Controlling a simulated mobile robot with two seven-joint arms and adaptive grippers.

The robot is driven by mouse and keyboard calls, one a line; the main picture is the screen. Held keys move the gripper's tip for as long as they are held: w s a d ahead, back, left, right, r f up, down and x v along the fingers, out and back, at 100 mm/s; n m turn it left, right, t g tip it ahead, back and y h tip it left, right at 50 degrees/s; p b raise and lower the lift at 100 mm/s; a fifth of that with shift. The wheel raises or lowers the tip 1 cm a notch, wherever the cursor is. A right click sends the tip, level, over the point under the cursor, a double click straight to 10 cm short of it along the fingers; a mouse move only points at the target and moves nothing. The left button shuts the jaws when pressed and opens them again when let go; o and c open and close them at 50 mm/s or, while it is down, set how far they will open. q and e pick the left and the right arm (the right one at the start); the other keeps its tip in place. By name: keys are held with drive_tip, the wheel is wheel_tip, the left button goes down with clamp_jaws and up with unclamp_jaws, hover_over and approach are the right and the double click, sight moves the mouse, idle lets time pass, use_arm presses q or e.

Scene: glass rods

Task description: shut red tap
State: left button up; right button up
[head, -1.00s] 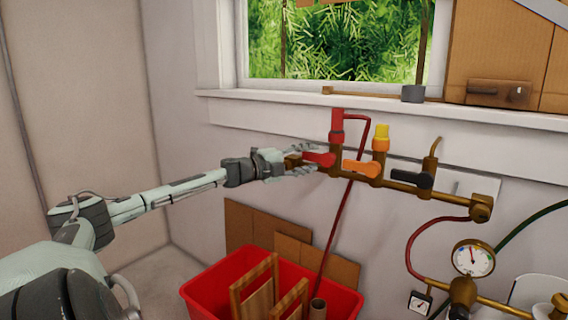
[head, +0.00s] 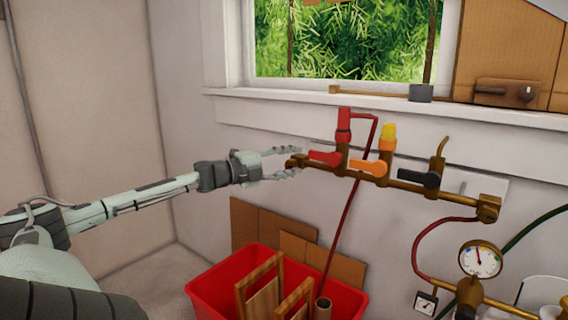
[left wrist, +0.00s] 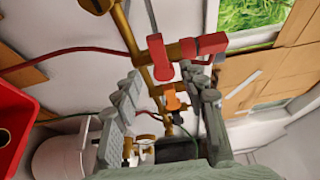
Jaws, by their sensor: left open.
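The red tap's lever (head: 325,158) is on the left end of the brass pipe (head: 402,186), below a red fitting (head: 344,127). The lever points left, roughly along the pipe in the head view. My left gripper (head: 297,162) is open and empty, just left of the lever, with its fingertips by the pipe's end. In the left wrist view the red lever (left wrist: 161,60) shows between the tips of the two spread fingers (left wrist: 168,82). I cannot tell whether they touch it. My right gripper is not in view.
An orange lever (head: 368,168) and a black lever (head: 418,180) follow rightward on the same pipe. A red crate (head: 228,300) with wooden frames stands below. A gauge (head: 480,260) is at lower right. The window sill (head: 300,99) runs above. Wall left of the pipe is clear.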

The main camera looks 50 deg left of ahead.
use_arm(q)
drive_tip(key=shift+s+a, duration=0.2)
drive_tip(key=shift+s, duration=0.85)
drive_tip(key=s+a+f+n+g+y, duration=0.1)
drive_tip(key=s+a+f+n+y, duration=0.15)
drive_tip(key=f, duration=0.35)
drive_tip(key=s+a+f+n+y, duration=0.1)
drive_tip(key=s+f+n+y, duration=0.15)
drive_tip(key=f, duration=0.25)
drive_tip(key=s+a+f+n+g+y, duration=0.1)
drive_tip(key=f+n, duration=0.2)
drive_tip(key=f, duration=0.3)
drive_tip(key=s+d+f+n+g+y, duration=0.1)
drive_tip(key=s+d+f+n+g, duration=0.2)
drive_tip(key=f, duration=0.6)
drive_tip(key=s+d+f+n+g+y, duration=0.1)
drive_tip(key=s+f+n+y, duration=0.2)
drive_tip(key=f, duration=0.5)
drive_tip(key=s+d+f+n+g+h, duration=0.25)
drive_tip(key=s+d+f, duration=0.25)
drive_tip(key=d+f, duration=0.55)
drive_tip(key=s+d+f+n+g+h, duration=0.15)
drive_tip(key=s+d+f+g, duration=0.45)
drive_tip(key=d, duration=0.7)
drive_tip(key=s+d+f+h, duration=0.1)
drive_tip(key=d+f+h, duration=0.1)
drive_tip(key=d, duration=1.1)
drive_tip(key=shift+s+f, duration=0.4)
drive_tip(key=shift+f, duration=0.3)
